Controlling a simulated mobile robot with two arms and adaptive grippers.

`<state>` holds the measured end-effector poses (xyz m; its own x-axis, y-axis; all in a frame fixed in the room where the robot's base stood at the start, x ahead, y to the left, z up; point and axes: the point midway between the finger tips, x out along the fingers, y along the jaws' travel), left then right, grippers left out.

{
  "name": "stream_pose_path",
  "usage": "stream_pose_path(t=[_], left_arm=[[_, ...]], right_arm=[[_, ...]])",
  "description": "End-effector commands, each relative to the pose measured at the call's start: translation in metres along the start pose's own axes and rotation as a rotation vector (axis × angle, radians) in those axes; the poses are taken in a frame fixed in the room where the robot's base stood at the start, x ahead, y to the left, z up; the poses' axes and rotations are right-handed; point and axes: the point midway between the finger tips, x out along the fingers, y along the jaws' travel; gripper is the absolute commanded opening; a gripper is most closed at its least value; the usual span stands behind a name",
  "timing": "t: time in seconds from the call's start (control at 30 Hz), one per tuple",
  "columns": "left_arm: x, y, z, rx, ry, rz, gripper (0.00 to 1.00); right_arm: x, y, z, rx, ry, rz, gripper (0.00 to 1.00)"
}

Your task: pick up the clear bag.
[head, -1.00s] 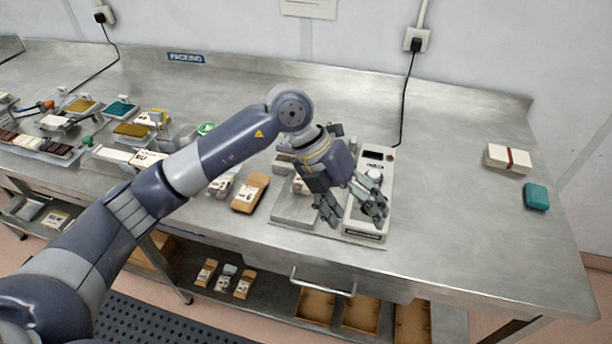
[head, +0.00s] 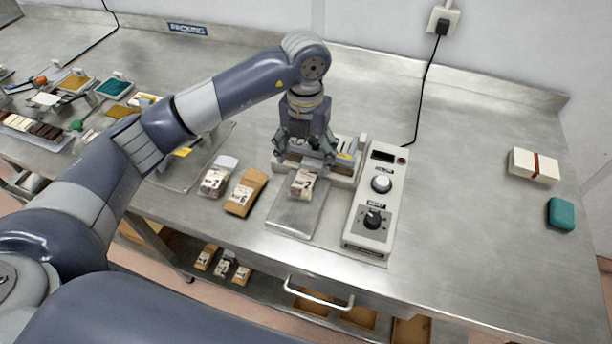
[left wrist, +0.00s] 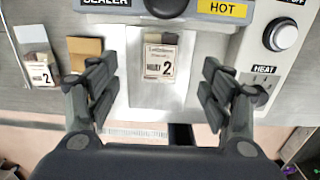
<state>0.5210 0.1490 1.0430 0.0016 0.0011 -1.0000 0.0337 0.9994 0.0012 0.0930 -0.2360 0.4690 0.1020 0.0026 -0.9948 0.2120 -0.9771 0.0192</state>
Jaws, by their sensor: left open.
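A small clear bag with a printed label marked 2 (head: 303,185) lies on the metal plate in front of the sealer; the left wrist view shows it near the top centre (left wrist: 160,60). My left gripper (head: 304,160) is open above the sealer's front. In the left wrist view its fingers (left wrist: 160,88) stand apart on either side of the bag, not touching it. A second clear bag with a label (head: 218,177) lies left of the plate, beside a brown paper bag (head: 245,193). My right gripper is not in view.
The sealer (left wrist: 215,20) carries a yellow HOT label. Its control box (head: 375,205) with knobs stands right of the plate, its cable running to the wall. A white box (head: 534,167) and a teal block (head: 562,214) lie far right. The bench between is clear.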

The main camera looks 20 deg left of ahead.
Motion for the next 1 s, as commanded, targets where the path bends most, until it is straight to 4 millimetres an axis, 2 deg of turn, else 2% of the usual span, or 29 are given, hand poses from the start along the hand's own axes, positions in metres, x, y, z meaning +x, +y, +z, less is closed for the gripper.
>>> stream_pose_path(t=[0.03,0.1,0.2,0.33,0.5,0.57,0.67,0.87,1.0], left_arm=[[0.005,0.000,-0.001,-0.001,0.003,0.001,0.73],[0.012,0.000,0.000,-0.001,0.001,0.000,0.73],[0.018,0.000,-0.001,-0.001,0.002,0.000,0.73],[0.029,0.000,-0.004,0.000,0.005,0.001,0.73],[0.054,0.000,-0.006,-0.001,0.004,-0.001,0.73],[0.060,0.000,-0.006,0.000,0.002,0.000,0.73],[0.067,-0.001,-0.005,0.001,0.000,-0.001,0.73],[0.069,0.000,-0.005,0.001,-0.001,-0.001,0.73],[0.068,0.000,-0.005,0.001,-0.001,-0.001,0.44]], right_arm=[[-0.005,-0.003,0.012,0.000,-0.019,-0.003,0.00],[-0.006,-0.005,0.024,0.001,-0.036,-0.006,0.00],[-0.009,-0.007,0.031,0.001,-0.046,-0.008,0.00],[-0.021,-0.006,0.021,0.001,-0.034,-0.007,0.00],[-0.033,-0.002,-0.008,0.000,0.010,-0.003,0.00],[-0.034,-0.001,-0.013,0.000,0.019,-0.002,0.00],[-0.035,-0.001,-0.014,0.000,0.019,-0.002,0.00],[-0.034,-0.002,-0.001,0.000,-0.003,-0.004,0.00],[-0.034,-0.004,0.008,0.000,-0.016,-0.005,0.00]])
